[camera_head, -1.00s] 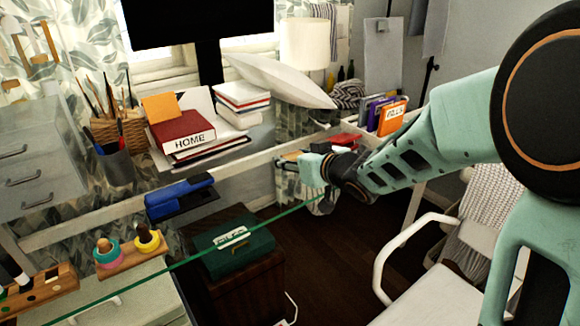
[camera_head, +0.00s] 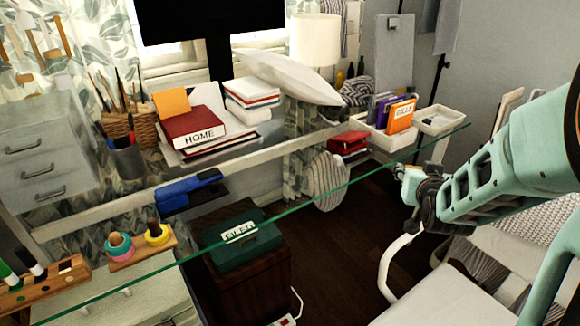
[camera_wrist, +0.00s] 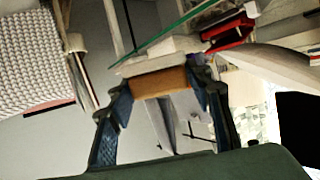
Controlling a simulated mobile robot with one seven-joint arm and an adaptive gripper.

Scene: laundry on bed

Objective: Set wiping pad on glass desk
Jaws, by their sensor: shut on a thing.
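The glass desk (camera_head: 330,193) is clear, and its green front edge runs from the lower left to the right in the head view. The edge also shows in the wrist view (camera_wrist: 172,35). My gripper (camera_head: 406,176) is just in front of that edge, near its right end. It is shut on a small block with an orange-brown face and a pale layer, which looks like the wiping pad (camera_wrist: 160,82). In the head view the pad is small and mostly hidden by the fingers. It appears apart from the glass.
White trays (camera_head: 440,120) with upright books (camera_head: 400,115) stand at the desk's right end, beside red boxes (camera_head: 348,143). A red book (camera_head: 194,136), a pen cup (camera_head: 127,158) and a blue item (camera_head: 188,190) lie farther left. A white chair (camera_head: 440,295) is below the gripper. The middle front glass looks clear.

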